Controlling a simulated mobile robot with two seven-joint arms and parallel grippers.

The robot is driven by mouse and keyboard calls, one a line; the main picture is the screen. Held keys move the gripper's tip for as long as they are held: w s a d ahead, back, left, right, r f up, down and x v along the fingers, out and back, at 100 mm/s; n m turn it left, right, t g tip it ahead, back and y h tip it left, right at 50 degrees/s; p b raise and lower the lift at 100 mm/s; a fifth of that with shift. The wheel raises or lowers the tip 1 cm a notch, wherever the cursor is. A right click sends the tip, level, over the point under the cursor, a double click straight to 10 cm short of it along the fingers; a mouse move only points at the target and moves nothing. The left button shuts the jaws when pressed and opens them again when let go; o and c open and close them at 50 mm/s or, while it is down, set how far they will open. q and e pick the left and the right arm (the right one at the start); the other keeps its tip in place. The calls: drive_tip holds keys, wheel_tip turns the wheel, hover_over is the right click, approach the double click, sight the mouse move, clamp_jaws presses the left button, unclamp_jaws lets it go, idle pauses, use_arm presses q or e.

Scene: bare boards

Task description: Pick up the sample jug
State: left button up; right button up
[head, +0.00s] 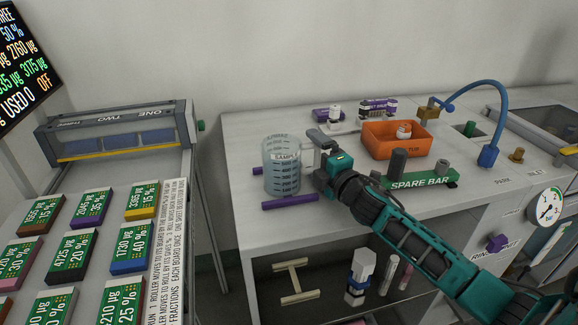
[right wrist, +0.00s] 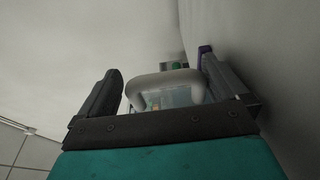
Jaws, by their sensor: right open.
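The sample jug (head: 282,172) is a clear cup with dark markings and a label reading "SAMPL". It stands upright near the left end of the white bench, with a pale handle on its right side. My right gripper (head: 322,160) is at that handle side. In the right wrist view the jug's rounded pale handle (right wrist: 166,80) lies between the two open fingers of the right gripper (right wrist: 165,92). I cannot tell whether either finger touches it. My left gripper is not in view.
Purple bars (head: 290,202) lie by the jug's base. An orange tray (head: 368,142) and a green spare bar rack (head: 440,180) stand to the right. A blue hose (head: 497,110) arches farther right. Labelled blocks (head: 75,250) fill the board at left. The bench's left front corner is clear.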

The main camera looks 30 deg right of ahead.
drive_tip(key=c, duration=1.2)
drive_tip(key=shift+r, duration=0.1)
drive_tip(key=shift+c, duration=0.6)
